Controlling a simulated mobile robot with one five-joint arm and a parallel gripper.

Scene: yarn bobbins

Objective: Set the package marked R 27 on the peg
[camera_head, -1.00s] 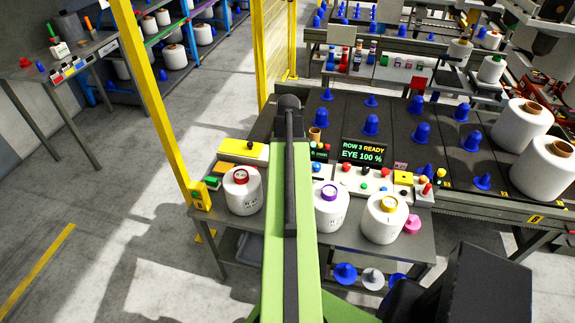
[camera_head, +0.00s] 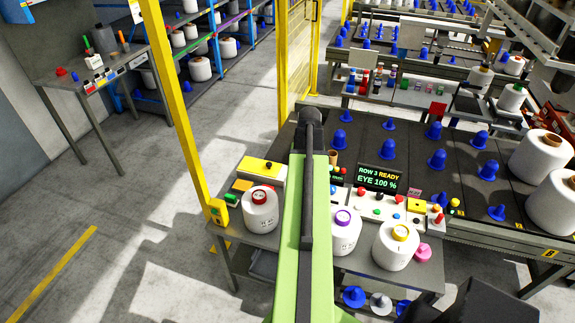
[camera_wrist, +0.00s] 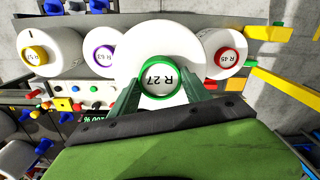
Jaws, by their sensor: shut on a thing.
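The package marked R 27 (camera_wrist: 125,75) is a white bobbin with a green-ringed top and shows in the wrist view. My gripper (camera_wrist: 158,92) has its green fingers closed on either side of the ringed top. The package and the fingers are hidden in the head view, where my arm blocks the sight. Blue pegs stand on the dark bench top, among them a near one (camera_head: 388,150), another to its right (camera_head: 437,160) and one at the front (camera_head: 497,212). I cannot tell which peg is meant.
Three white packages stand on the grey side table: red-topped R 45 (camera_head: 260,218), purple-topped (camera_head: 345,240) and yellow-topped (camera_head: 396,252). Large white bobbins (camera_head: 540,158) occupy the bench's right side. A yellow post (camera_head: 180,105) rises left.

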